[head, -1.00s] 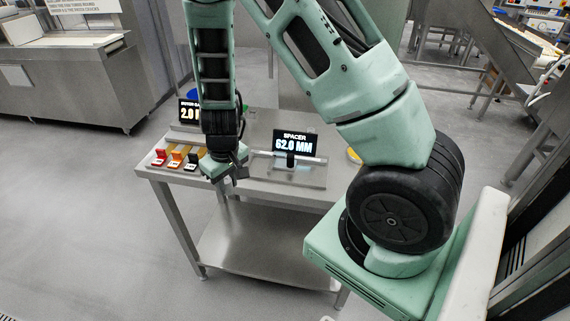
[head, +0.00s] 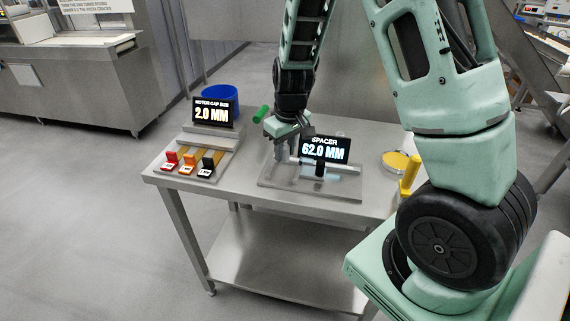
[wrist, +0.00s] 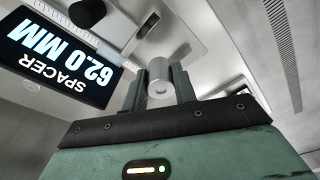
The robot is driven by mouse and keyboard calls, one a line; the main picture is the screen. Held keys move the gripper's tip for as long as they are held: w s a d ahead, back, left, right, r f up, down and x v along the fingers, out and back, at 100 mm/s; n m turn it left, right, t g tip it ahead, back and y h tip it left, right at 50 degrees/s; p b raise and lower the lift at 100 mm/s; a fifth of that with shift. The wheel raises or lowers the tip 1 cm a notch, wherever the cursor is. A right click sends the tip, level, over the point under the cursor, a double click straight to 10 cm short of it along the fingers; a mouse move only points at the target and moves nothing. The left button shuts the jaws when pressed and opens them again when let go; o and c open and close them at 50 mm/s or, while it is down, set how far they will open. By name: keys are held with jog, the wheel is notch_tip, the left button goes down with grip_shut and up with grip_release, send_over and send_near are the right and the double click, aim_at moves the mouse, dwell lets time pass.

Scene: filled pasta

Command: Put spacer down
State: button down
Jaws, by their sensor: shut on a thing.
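My gripper (head: 285,150) hangs over the left part of the grey measuring stand (head: 340,189), left of the black display (head: 324,150) reading "SPACER 62.0 MM". In the wrist view my gripper (wrist: 160,85) is shut on the spacer (wrist: 159,82), a small pale grey cylinder seen end-on between the two dark fingers. The display (wrist: 58,57) appears upside down at the left there. In the head view the spacer is hard to make out at the fingers. I cannot tell whether it touches the stand.
At the table's left stand a "2.0 MM" display (head: 212,112) and red, orange and black pieces (head: 188,163). A blue bin (head: 221,98) and a green cylinder (head: 260,114) are behind. A yellow dish (head: 396,160) and yellow post (head: 409,176) are at right. The stand's black block (head: 320,168) is near my gripper.

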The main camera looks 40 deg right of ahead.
aim_at(285, 160)
jog(key=shift+f, duration=2.1)
jog(key=shift+f, duration=0.25)
jog(key=c, duration=1.4)
grip_release()
jog(key=shift+r, duration=0.1)
